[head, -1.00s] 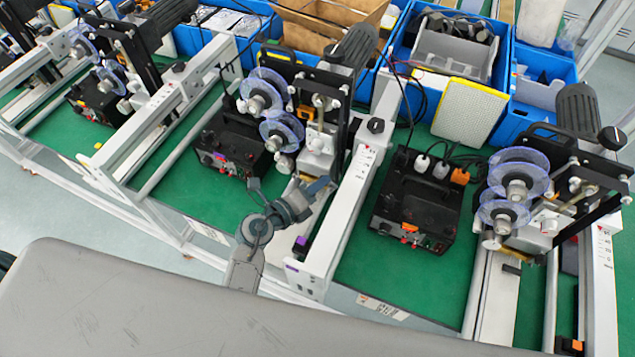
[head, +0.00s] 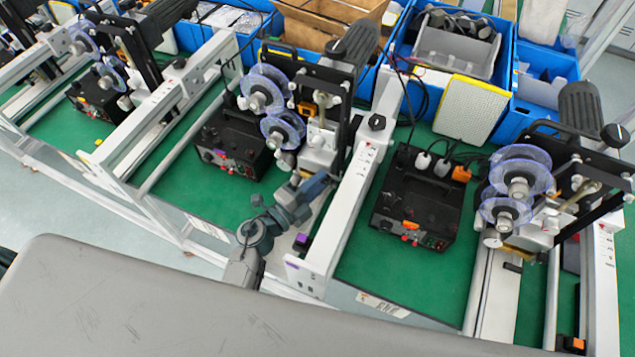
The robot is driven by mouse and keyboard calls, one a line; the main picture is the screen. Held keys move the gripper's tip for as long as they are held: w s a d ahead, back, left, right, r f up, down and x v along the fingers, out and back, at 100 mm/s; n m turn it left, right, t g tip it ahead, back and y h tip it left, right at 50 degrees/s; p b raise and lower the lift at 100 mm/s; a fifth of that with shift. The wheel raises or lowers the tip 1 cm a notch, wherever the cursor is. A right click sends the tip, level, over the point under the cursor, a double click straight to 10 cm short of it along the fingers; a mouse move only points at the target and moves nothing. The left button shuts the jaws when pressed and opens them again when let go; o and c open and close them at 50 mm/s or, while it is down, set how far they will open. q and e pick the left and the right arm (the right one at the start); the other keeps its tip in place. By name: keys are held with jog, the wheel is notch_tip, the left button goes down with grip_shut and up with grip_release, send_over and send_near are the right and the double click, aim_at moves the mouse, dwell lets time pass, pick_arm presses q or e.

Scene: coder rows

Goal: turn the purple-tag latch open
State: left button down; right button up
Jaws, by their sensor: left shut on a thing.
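My right gripper is not in view.
A black control box (head: 232,145) stands left of the gripper, close under the clear purple reels (head: 283,130). A white rail (head: 350,205) runs close on the right. Another black box (head: 415,205) and coder (head: 545,200) stand farther right. Blue bins (head: 540,110) line the back.

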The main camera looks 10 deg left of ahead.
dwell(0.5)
pick_arm(q)
jog(key=c, duration=1.3)
grip_release()
jog(key=shift+o, duration=0.2)
jog(key=b+v, duration=0.4)
jog(key=v, duration=0.6)
jog(key=shift+f, duration=0.2)
jog(key=shift+s+a, duration=0.25)
jog(key=shift+s, duration=0.05)
jog(key=shift+r, duration=0.1)
